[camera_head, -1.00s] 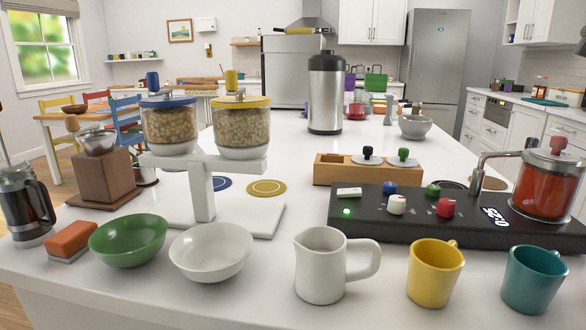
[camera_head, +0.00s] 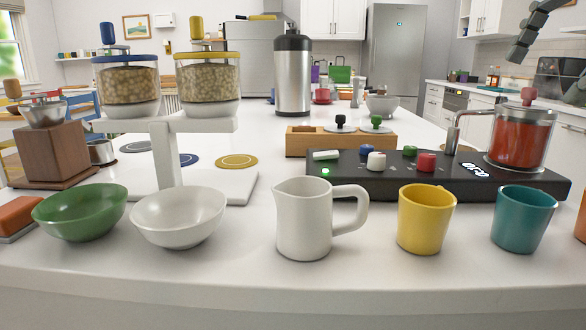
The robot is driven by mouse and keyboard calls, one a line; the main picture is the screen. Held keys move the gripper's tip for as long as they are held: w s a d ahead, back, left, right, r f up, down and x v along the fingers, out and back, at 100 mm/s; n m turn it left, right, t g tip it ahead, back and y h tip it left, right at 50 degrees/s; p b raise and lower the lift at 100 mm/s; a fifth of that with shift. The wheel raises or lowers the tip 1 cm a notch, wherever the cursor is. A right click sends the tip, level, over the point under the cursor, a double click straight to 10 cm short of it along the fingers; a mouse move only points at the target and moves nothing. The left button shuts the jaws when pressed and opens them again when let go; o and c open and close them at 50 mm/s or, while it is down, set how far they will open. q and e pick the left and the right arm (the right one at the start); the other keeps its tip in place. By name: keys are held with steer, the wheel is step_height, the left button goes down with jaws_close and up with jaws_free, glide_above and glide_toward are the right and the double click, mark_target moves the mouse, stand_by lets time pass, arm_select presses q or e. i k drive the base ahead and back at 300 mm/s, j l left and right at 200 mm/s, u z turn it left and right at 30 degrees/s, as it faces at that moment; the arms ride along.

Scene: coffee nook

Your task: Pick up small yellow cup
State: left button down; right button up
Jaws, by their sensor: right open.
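The small yellow cup (camera_head: 425,220) stands upright on the white counter (camera_head: 330,283), right of the white pitcher (camera_head: 303,222) and left of the teal cup (camera_head: 523,219). Its handle is at the back right. My right gripper (camera_head: 522,42) shows dark at the upper right, open and empty, well above the cup and apart from it. Only part of it is in the picture. My left gripper is not in view.
A black control panel (camera_head: 345,188) with knobs and a glass pot (camera_head: 518,135) stands behind the cups. A green bowl (camera_head: 82,214) and a white bowl (camera_head: 178,218) are at left. An orange thing shows at the right edge. The counter's front strip is clear.

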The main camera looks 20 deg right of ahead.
mark_target(426, 211)
steer(key=k, duration=1.5)
